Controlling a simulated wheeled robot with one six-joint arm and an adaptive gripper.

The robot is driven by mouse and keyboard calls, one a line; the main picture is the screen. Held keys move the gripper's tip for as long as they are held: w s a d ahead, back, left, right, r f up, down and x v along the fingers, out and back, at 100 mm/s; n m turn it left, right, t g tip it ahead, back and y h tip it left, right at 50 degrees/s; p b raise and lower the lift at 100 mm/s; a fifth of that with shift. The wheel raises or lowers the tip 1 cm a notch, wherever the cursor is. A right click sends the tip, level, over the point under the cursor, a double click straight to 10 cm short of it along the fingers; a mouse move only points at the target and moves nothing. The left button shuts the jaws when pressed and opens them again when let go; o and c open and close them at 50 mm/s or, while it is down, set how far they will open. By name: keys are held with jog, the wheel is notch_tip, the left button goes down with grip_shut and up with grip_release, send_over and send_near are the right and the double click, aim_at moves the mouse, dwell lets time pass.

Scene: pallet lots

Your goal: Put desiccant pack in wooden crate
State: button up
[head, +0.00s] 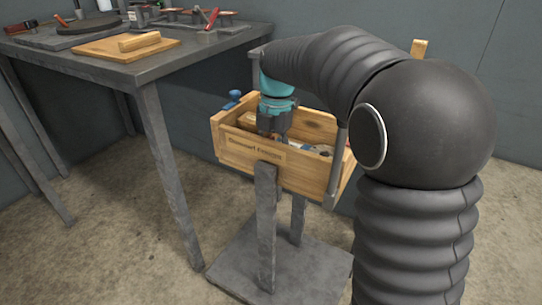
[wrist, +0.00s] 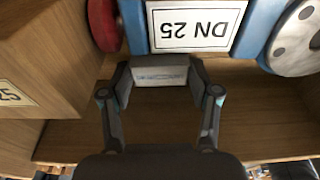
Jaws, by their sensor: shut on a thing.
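The wooden crate (head: 238,150) stands on a grey stand, with lettering on its front wall. My gripper (head: 273,136) reaches down into the crate from above, its fingertips hidden behind the front wall. In the wrist view my gripper (wrist: 160,82) is shut on the desiccant pack (wrist: 161,76), a small white block with faint blue print. The pack is over a bare wooden surface (wrist: 160,125) inside the crate, close to a blue part labelled DN 25 (wrist: 192,24). I cannot tell whether the pack touches the wood. The pack is hidden in the head view.
In the wrist view a grey flange (wrist: 297,40) is at the upper right, a red part (wrist: 104,24) at the upper left, and a labelled wooden block (wrist: 45,55) at the left. A grey workbench (head: 150,68) with a cutting board (head: 105,50) and tools stands left of the crate.

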jog(key=shift+f, duration=0.1)
jog(key=o, duration=1)
jog(key=r, duration=0.4)
jog(key=w+r+p, duration=0.1)
jog(key=r, duration=0.3)
jog(key=d+r+p, duration=0.1)
jog(key=r, duration=0.3)
jog(key=shift+w, duration=0.25)
